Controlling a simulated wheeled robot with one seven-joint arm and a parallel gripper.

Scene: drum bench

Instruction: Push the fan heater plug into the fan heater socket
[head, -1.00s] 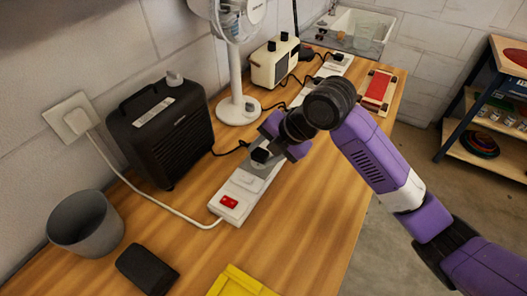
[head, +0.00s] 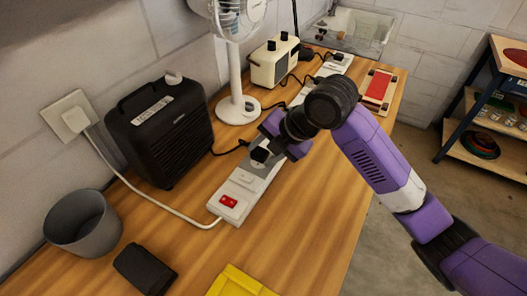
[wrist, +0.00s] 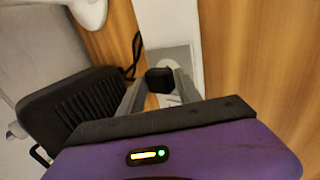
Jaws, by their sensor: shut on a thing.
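The black fan heater plug (head: 260,154) is between the fingers of my gripper (head: 266,158), just above the white power strip (head: 230,206). In the wrist view, my gripper (wrist: 160,90) is shut on the plug (wrist: 159,80), which lies over a grey socket plate (wrist: 172,56) on the strip. The plug covers the socket under it, so I cannot tell whether it is seated or only resting there. The black fan heater (head: 160,132) stands to the left, also seen in the wrist view (wrist: 75,105). Its black cord (head: 229,149) runs toward the strip.
A white fan (head: 236,75) and a cream toaster-like box (head: 273,62) stand behind. A grey cup (head: 83,224), a black block (head: 145,269) and a yellow tray (head: 240,282) are at the front. The strip has a red switch (head: 228,202). Bare wood lies right of it.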

